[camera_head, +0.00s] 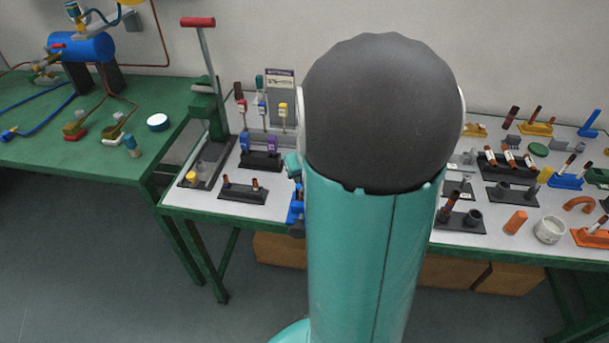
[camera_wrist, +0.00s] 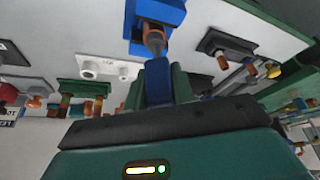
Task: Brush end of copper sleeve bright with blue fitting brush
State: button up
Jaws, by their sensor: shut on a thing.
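My gripper (camera_wrist: 160,88) is shut on the blue handle of the fitting brush (camera_wrist: 158,80) in the wrist view. The brush's grey tip (camera_wrist: 155,46) points away from the gripper and meets the end of the copper sleeve (camera_wrist: 153,30). I cannot tell whether the tip is inside the sleeve or only against it. The sleeve sits in a blue block (camera_wrist: 133,18). In the head view my arm hides the gripper, brush and sleeve; a blue part (camera_head: 296,207) shows at the arm's left edge.
A dark rack with copper pieces (camera_head: 243,192) stands left of my arm on the white bench top. In the wrist view a dark holder (camera_wrist: 228,46) is right of the sleeve and a white fitting plate (camera_wrist: 108,68) is left. Several stands and fittings crowd the bench's right side.

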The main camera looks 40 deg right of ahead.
jog(key=shift+r, duration=2.25)
jog(key=shift+d, duration=0.1)
